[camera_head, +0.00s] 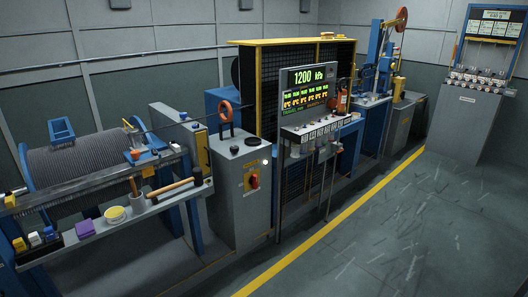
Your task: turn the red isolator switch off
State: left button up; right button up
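The red isolator switch (253,181) is a small red handle on a yellow plate. It sits on the front face of a grey cabinet (230,205), left of the display stand. The handle looks roughly upright, but it is too small to tell its exact setting. Neither of my grippers shows in the head view, and nothing covers the switch.
A winch drum (80,170) and a shelf with a mallet (175,187) stand to the left. A display panel (308,90) on thin legs stands just right of the cabinet. Open floor (390,230) lies beyond a yellow line (330,225) on the right.

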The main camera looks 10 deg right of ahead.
aim_at(253, 180)
jog(key=i+l+z, duration=0.2)
jog(key=i+z, duration=0.45)
jog(key=z, duration=0.3)
jog(key=i+z, duration=0.45)
jog(key=i+l+u, duration=0.1)
jog(key=i, duration=0.35)
jog(key=i+l+u, duration=0.15)
jog(key=i, duration=0.25)
